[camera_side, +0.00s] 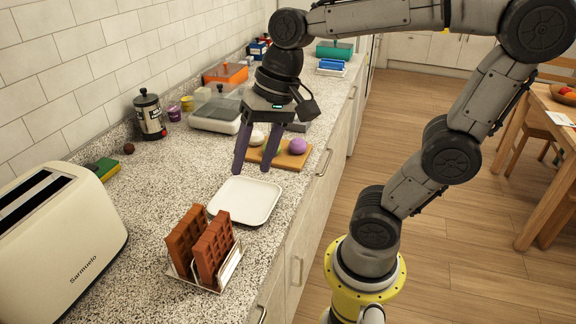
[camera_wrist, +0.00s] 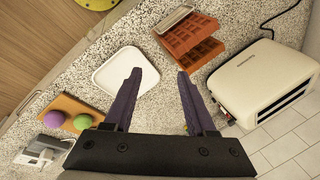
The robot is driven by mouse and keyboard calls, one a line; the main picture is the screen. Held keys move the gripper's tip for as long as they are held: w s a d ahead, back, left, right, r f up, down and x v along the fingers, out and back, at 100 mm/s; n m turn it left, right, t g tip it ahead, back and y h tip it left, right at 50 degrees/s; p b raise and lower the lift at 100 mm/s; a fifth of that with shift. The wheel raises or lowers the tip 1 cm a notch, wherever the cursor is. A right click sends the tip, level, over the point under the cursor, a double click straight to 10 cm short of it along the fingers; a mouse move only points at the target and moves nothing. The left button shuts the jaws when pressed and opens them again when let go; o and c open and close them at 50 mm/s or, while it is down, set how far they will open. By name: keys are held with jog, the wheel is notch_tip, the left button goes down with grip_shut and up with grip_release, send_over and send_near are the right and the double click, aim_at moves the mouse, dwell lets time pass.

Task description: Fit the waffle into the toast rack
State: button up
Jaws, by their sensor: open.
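Two brown waffles stand upright side by side in the metal toast rack (camera_side: 232,265) on the counter. The left waffle (camera_side: 184,238) and the right waffle (camera_side: 211,250) lean slightly; how deep they sit in the slots is hard to tell. In the wrist view the waffles (camera_wrist: 201,53) and part of the rack (camera_wrist: 174,18) show at the upper middle. My gripper (camera_side: 249,172) is open and empty, its purple fingers pointing down above the far side of the white plate (camera_side: 247,199), behind the rack. The open fingers also show in the wrist view (camera_wrist: 160,72).
A cream toaster (camera_side: 62,240) stands left of the rack. Behind the plate is a wooden board (camera_side: 290,161) with a purple ball-shaped item (camera_side: 297,146) and other food. A French press (camera_side: 150,115) and containers line the wall. The plate is empty.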

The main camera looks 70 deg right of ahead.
jog(key=s+d+f+n+t+h, duration=0.2)
jog(key=s+d+n, duration=0.1)
jog(key=s+n, duration=0.3)
jog(key=shift+f+n+t, duration=0.3)
jog(key=shift+f+n, duration=0.05)
jog(key=shift+n, duration=0.65)
